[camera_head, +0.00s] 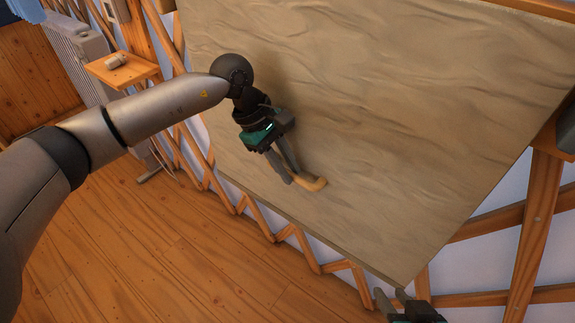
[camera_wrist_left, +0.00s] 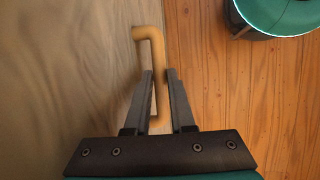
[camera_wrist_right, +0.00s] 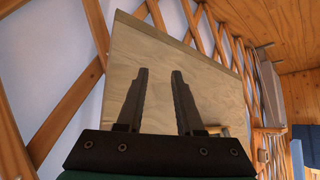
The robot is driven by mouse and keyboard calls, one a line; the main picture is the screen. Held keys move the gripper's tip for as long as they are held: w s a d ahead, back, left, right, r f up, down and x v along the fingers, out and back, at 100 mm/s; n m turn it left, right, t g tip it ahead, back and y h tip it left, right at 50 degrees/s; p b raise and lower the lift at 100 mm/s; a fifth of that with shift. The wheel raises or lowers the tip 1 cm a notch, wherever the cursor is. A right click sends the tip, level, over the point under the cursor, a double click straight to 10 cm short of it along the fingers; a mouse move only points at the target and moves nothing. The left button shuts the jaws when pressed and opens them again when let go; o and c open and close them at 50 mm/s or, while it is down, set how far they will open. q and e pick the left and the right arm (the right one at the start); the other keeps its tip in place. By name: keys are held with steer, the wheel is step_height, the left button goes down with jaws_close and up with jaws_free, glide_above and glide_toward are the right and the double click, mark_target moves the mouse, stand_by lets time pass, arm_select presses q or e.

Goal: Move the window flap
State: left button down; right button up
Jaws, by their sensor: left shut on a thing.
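The window flap (camera_head: 420,110) is a large tan wood-grained panel on the lattice wall, tilted in the head view. It also shows at the left of the left wrist view (camera_wrist_left: 80,70) and behind the fingers in the right wrist view (camera_wrist_right: 150,55). A yellowish wooden handle (camera_head: 312,183) sits near its lower edge. My left gripper (camera_head: 290,178) is shut on this handle, whose bar (camera_wrist_left: 158,80) runs between the fingers in the left wrist view. My right gripper (camera_head: 392,297) is below the panel's lower corner. Its fingers (camera_wrist_right: 160,75) are apart with nothing between them.
Wooden lattice (camera_head: 535,235) runs below and beside the flap. A small wooden shelf (camera_head: 122,70) with a small pale object stands at the upper left, near a white radiator (camera_head: 75,45). The plank floor (camera_head: 150,240) is clear below the flap.

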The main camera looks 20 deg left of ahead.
arm_select(q)
steer(key=c, duration=1)
jaws_free()
steer(key=shift+c, duration=0.2)
steer(key=shift+r, duration=0.1)
arm_select(e)
steer(key=shift+s, duration=0.1)
